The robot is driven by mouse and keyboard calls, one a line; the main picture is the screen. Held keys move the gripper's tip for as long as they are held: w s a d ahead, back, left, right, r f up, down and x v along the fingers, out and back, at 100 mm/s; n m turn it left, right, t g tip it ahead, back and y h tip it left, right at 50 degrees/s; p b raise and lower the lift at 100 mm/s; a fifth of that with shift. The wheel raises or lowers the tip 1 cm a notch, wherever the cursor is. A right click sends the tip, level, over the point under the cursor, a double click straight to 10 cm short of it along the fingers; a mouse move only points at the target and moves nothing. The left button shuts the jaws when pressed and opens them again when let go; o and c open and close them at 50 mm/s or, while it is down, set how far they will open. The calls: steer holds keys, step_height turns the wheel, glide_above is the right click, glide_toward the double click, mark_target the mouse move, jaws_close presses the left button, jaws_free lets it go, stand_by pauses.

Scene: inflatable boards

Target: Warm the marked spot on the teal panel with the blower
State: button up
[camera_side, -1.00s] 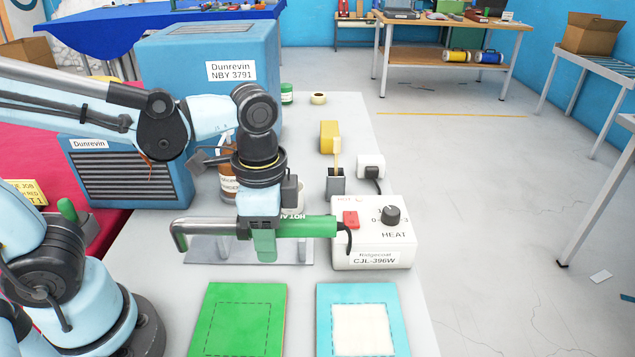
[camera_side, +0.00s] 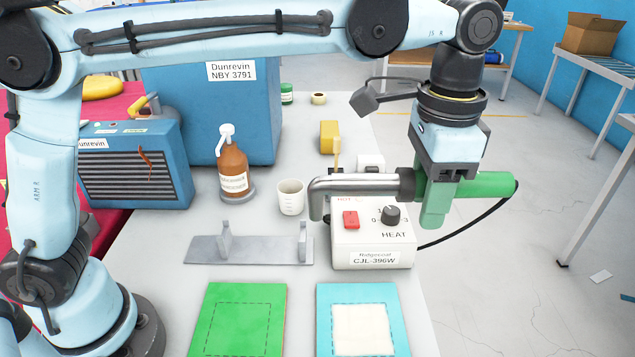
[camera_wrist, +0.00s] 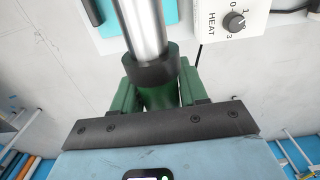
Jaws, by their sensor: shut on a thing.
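My gripper (camera_side: 437,200) is shut on the green handle of the blower (camera_side: 490,185). The blower is held level in the air, in front of and to the right of the heat control box. Its metal tube points left and its nozzle bends down at the end. The nozzle is above and behind that panel. The control box (camera_side: 372,259) has a red switch and a HEAT knob.
A green panel (camera_side: 206,325) with a dashed square lies left of the teal one. The empty grey stand (camera_side: 265,252) is behind them. A brown pump bottle (camera_side: 232,170), a cup (camera_side: 291,198) and a yellow block (camera_side: 329,138) stand farther back. A cord trails from the blower to the box.

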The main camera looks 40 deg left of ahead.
steer(key=w+d, duration=0.2)
steer(key=d, duration=0.6)
step_height(320, 180, down, 12)
stand_by(0.6)
stand_by(5.5)
